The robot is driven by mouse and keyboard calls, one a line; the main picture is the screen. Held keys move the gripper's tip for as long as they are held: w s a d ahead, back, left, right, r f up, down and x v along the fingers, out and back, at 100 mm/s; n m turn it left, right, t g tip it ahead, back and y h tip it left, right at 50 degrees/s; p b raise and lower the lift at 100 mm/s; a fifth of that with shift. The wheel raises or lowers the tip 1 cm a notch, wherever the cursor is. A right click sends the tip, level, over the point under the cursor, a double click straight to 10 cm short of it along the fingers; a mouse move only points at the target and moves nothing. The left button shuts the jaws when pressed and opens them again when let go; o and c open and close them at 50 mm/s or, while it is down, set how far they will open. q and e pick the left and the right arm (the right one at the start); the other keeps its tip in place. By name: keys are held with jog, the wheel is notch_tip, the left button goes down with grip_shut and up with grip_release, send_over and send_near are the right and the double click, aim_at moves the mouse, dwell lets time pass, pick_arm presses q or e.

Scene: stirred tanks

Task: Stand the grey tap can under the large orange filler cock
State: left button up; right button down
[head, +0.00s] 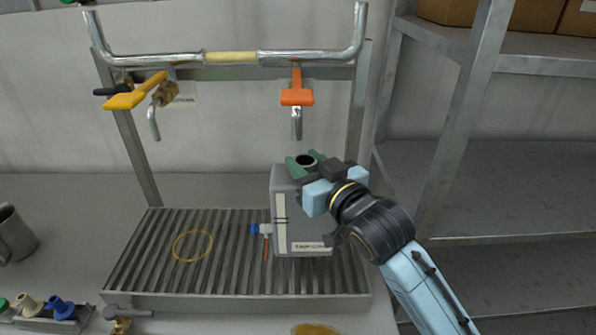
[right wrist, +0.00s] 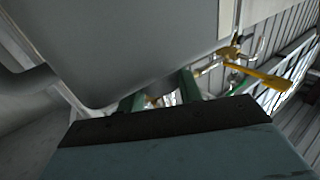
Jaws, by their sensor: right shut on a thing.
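The grey tap can (head: 289,225) is upright over the right half of the slatted drip tray (head: 130,272); I cannot tell whether its base touches the slats. Its blue-ended tap (head: 257,229) points left. My right gripper (head: 306,161) has green fingers shut at the dark neck on the can's top. In the right wrist view the can (right wrist: 140,45) fills the upper part, beyond the fingers (right wrist: 160,97). The large orange filler cock (head: 297,97) hangs from the pipe, its spout (head: 297,125) above the can and apart from it. My left gripper is out of view.
A yellow-handled cock (head: 136,93) hangs at the left, with a yellow ring (head: 193,245) on the slats below. A metal mug (head: 14,235) and small coloured fittings (head: 45,308) are at left. A metal shelf rack (head: 455,150) stands at right. The tray's left half is clear of tall things.

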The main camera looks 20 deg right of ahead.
aim_at(299, 157)
jog(key=x, duration=0.3)
jog(key=shift+f, duration=1.7)
jog(key=shift+f, duration=0.15)
jog(key=c, duration=0.9)
grip_release()
jog(key=shift+c, duration=0.2)
jog(key=v, duration=1.2)
jog(key=shift+b, duration=0.45)
